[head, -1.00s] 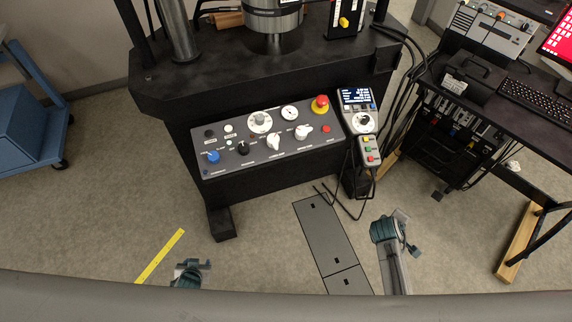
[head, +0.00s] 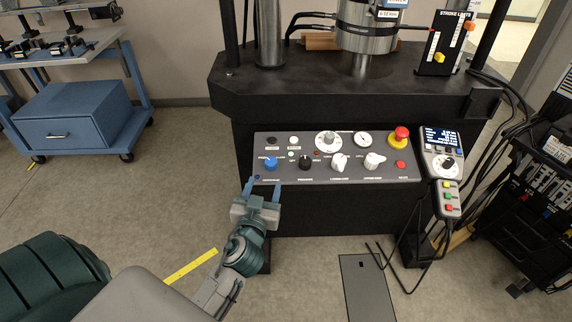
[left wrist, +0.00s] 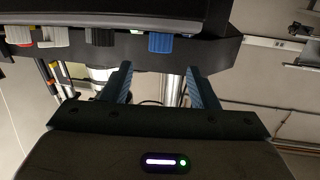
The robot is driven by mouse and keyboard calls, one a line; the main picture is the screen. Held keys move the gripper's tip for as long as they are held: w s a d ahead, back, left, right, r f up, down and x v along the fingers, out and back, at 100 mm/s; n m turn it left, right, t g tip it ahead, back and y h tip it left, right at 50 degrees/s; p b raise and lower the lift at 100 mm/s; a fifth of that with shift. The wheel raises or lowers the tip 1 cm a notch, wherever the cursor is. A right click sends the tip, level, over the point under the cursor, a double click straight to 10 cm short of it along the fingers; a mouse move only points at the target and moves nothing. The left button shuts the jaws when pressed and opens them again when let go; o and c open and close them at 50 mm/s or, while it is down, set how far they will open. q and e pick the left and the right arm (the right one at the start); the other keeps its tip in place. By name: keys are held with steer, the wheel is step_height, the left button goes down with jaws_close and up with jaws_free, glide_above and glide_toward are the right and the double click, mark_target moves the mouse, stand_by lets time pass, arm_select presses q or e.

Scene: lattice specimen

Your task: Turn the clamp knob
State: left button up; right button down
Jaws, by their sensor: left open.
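The control panel (head: 330,176) on the machine front carries a blue knob (head: 270,163) at its left, a black knob (head: 305,162) and white knobs (head: 339,163) to the right. The labels are too small to read, so I cannot tell which one is the clamp knob. My left gripper (head: 263,187) is open and empty, just below the blue knob with its fingers pointing at the panel. In the left wrist view, which is upside down, the blue knob (left wrist: 160,42) lies beyond the open fingers, roughly centred between them and apart from them. My right gripper is out of view.
A red emergency button (head: 401,134) with a yellow base is at the panel's upper right. A handheld controller (head: 440,150) hangs right of the panel with cables below. A blue cart (head: 75,120) stands at the left. The floor before the panel is mostly clear.

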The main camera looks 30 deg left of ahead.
mark_target(270, 167)
arm_select(q)
steer(key=p+x, duration=0.2)
steer(key=x, duration=0.7)
steer(key=shift+w+a, duration=0.1)
steer(key=shift+w, duration=0.3)
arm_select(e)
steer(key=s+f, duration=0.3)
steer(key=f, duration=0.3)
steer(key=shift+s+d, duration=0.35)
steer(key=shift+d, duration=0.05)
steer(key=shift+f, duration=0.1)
arm_select(q)
steer(key=c, duration=1)
